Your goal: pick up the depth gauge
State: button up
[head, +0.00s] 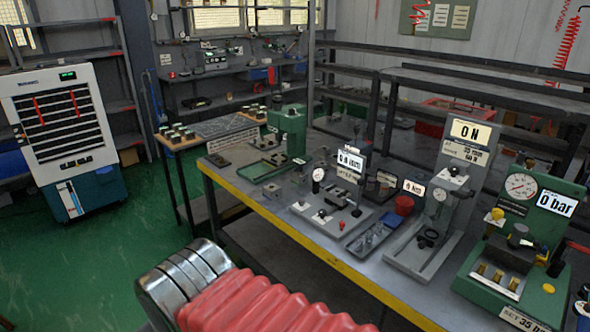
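I cannot tell for sure which small item is the depth gauge. A small round dial gauge (318,176) stands upright at the left rear of a grey plate (327,216) on the workbench (258,205). Beside that plate, a shallow blue-grey tray (370,237) holds several small parts, too small to name. My gripper is not in view. A silver and red ribbed part, which seems to be mine, fills the bottom middle and is well apart from these items.
A grey test stand (445,195) reading "0 N" and a green pressure rig (520,245) reading "0 bar" stand on the right. A green press (290,135) stands at the bench's far left. A red container (404,205) is behind the tray. The green floor (95,270) at left is clear.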

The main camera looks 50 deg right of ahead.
aim_at(300, 163)
jog(key=z, duration=0.05)
jog(key=i, duration=1.85)
jog(key=z, duration=0.35)
jog(key=i, duration=0.7)
jog(key=z, duration=0.75)
jog(key=i, duration=0.6)
jog(key=z, duration=0.8)
jog(key=i, duration=0.65)
jog(key=z, duration=0.35)
